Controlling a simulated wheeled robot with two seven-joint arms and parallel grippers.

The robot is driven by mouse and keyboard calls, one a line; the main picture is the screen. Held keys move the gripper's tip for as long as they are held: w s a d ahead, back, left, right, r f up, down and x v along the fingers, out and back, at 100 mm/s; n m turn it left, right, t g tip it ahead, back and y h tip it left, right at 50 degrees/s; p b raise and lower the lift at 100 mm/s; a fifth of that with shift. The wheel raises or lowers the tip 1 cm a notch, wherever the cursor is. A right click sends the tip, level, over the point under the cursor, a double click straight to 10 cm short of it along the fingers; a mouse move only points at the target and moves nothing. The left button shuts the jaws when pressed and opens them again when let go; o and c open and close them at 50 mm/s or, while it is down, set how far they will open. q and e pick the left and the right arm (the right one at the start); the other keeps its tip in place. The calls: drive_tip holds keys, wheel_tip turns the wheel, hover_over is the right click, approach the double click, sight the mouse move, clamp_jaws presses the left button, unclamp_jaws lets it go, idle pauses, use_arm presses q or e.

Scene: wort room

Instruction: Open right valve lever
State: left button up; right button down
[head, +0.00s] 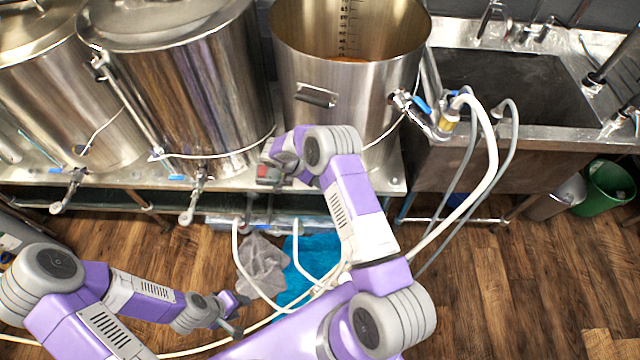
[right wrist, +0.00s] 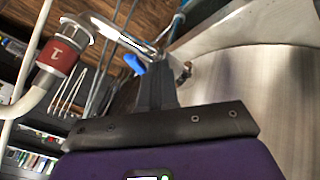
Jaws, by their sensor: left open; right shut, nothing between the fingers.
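The right valve has a blue lever (head: 421,104) and sits low on the right side of the open steel pot (head: 345,75). A white hose joins its outlet. In the right wrist view a blue lever (right wrist: 135,64) shows just left of the tip of my right gripper (right wrist: 156,88), with a gap I cannot judge. That gripper is shut and empty; in the head view it is mostly hidden by its own wrist, in front of the pot's lower left. My left gripper (head: 236,314) is open and empty, low over the floor, far from the valve.
Two lidded steel kettles (head: 185,80) with valves stand at left on the steel bench. A sink (head: 515,85) is at right with hoses hanging before it. Hoses, a grey cloth (head: 262,265) and a blue cloth (head: 318,258) lie low.

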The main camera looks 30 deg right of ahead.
drive_tip(key=shift+s+d, duration=0.15)
drive_tip(key=shift+s, duration=0.15)
idle(0.4)
